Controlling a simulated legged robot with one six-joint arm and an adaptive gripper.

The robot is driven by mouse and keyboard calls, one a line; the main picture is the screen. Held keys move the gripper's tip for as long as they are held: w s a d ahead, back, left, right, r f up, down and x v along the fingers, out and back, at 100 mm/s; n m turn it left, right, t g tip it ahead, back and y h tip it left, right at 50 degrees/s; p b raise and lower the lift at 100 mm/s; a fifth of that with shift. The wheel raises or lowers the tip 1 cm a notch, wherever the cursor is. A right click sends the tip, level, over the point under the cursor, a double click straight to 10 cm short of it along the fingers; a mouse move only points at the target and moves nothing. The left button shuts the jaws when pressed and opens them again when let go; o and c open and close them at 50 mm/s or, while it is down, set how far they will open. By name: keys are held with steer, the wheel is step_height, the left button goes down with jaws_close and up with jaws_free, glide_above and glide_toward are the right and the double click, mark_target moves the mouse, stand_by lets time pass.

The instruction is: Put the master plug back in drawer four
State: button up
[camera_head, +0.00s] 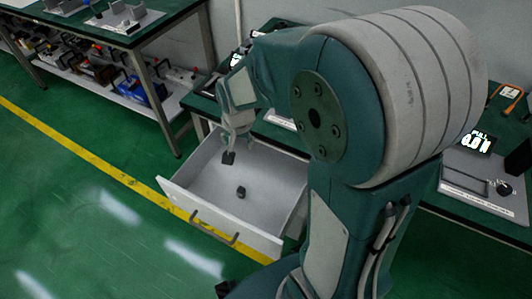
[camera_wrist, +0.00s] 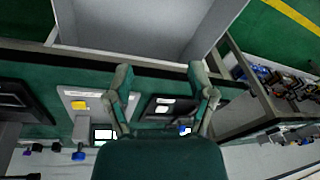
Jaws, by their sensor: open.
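The drawer (camera_head: 265,240) is pulled open and has pale walls, a bar handle on its front and a light grey floor. A small black piece, which looks like the master plug (camera_head: 241,192), lies on the drawer floor near the middle. My gripper (camera_head: 229,155) hangs over the far left part of the drawer, behind the black piece and apart from it. A dark patch shows at its tips; I cannot tell whether it is a fingertip or something else. In the wrist view my gripper (camera_wrist: 165,80) has its fingers spread with nothing held between them. The drawer interior (camera_wrist: 140,25) shows beyond them, without the black piece.
A green-topped bench (camera_head: 440,200) with a "PULL" display (camera_head: 477,142) stands at the right. Another bench (camera_head: 150,30) with a loaded lower shelf (camera_head: 120,85) is at the back left. The green floor (camera_head: 80,220) left of the drawer is clear.

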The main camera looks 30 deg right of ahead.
steer(key=s+r+n+t, duration=0.3)
steer(key=s+r+n, duration=0.3)
steer(key=s+r, duration=0.8)
steer(key=s, duration=0.2)
steer(key=shift+s+r, duration=0.2)
steer(key=shift+s, duration=0.2)
stand_by(0.3)
